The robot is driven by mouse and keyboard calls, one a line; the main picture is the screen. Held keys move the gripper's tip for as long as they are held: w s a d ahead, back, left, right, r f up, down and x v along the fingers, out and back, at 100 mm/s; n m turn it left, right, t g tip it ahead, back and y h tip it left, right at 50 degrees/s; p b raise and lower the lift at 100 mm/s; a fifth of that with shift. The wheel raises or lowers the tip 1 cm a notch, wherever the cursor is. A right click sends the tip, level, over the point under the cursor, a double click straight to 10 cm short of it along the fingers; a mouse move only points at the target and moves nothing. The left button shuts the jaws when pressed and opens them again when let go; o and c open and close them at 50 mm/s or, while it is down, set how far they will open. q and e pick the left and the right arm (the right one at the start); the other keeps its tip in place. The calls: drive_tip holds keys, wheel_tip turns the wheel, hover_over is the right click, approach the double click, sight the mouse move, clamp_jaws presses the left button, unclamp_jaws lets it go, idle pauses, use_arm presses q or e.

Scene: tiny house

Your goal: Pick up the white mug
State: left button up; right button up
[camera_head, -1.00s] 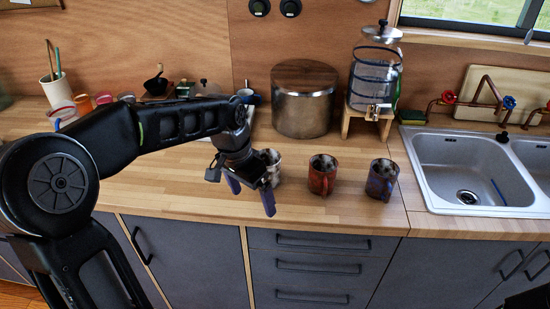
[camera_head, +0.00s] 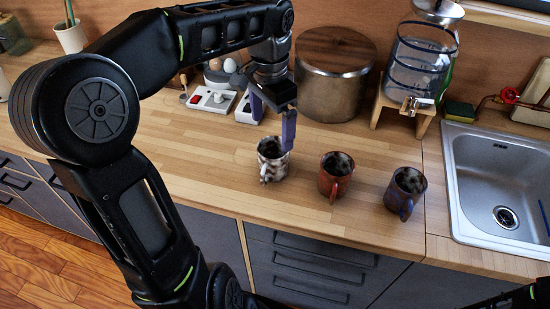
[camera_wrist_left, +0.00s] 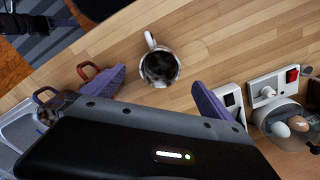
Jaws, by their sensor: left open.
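The white mug (camera_head: 269,172), mottled with dark patches, stands upright on the wooden counter, its handle toward the front edge. It also shows in the left wrist view (camera_wrist_left: 174,78), seen from above with a dark inside. My left gripper (camera_head: 273,122) is open and empty, its purple fingers above and just behind the mug. In the left wrist view the fingers lie to either side of the mug (camera_wrist_left: 158,92), which is not between the tips. Part of my right arm's dark end shows at the bottom right; its jaws are not clear.
A red mug (camera_head: 335,183) and a blue-purple mug (camera_head: 403,194) stand to the right. Behind are a steel pot (camera_head: 325,95), a glass dispenser (camera_head: 415,70) on a wooden stand and a white switch device (camera_head: 212,101). The sink (camera_head: 480,165) is at right. Counter left of the mug is clear.

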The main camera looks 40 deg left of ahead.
sight(273, 148)
use_arm(q)
drive_tip(key=shift+w+f, duration=0.1)
drive_tip(key=shift+f, duration=1.25)
drive_tip(key=shift+d+f+p, duration=0.1)
drive_tip(key=shift+f+p, duration=0.65)
drive_tip(key=shift+f, duration=1.85)
drive_tip(key=c, duration=1.8)
